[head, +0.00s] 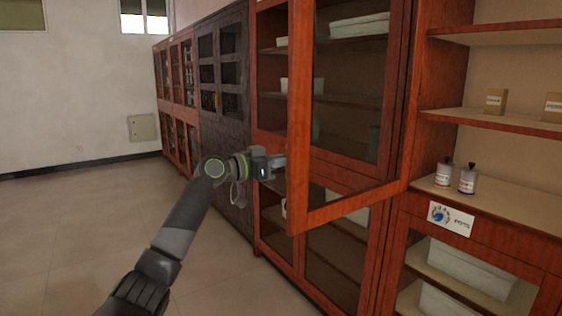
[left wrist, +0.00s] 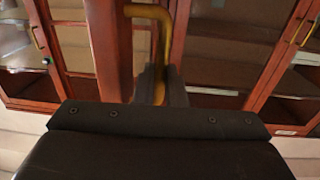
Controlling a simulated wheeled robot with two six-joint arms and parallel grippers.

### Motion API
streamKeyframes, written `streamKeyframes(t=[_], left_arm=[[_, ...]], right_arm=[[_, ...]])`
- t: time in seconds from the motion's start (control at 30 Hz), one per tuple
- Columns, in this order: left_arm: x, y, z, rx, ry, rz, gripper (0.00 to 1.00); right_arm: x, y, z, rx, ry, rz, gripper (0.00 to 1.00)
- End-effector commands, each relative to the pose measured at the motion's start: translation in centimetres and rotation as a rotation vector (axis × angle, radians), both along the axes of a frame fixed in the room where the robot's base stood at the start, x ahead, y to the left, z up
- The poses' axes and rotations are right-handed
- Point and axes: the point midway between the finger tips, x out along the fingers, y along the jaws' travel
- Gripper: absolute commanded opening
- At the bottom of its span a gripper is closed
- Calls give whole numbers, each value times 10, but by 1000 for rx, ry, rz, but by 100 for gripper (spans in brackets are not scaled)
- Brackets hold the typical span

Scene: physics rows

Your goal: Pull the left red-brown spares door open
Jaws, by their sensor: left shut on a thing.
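The red-brown spares door (head: 300,130) has a wooden frame around a glass pane. In the head view it stands swung out from its cabinet, its free edge towards me and its far side at the cabinet's right. My left gripper (head: 279,161) is at the free edge of the door. In the left wrist view a brass bar handle (left wrist: 150,12) runs down between the fingers of my left gripper (left wrist: 160,88), which is shut on it. The handle is hidden in the head view. My right gripper is not in view.
Open shelves (head: 490,123) to the right hold small boxes and two bottles (head: 467,179). A dark cabinet (head: 222,90) and more red-brown cabinets (head: 177,85) stand further left along the wall. The tiled floor (head: 70,225) at left is clear.

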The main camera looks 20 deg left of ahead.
Motion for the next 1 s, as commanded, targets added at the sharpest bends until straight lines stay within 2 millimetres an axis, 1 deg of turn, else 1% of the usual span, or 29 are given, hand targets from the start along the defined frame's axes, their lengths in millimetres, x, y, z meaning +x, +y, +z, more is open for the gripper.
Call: streamKeyframes(t=[0.03, 0.17, 0.47, 0.57, 0.67, 1.0], left_arm=[[0, -2, 2, -4, -4, -3, 15], [0, -2, 2, -3, -3, -2, 32], [-1, 0, 0, -1, -1, 0, 32], [-5, 3, -1, 1, -2, 1, 32], [-15, 11, -2, 4, -4, 3, 32], [-71, 47, -4, 6, -2, 2, 32]], right_arm=[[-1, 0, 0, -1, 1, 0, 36], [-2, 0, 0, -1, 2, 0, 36], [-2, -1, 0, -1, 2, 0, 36], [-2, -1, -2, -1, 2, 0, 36], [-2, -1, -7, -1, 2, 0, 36], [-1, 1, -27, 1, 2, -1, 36]])
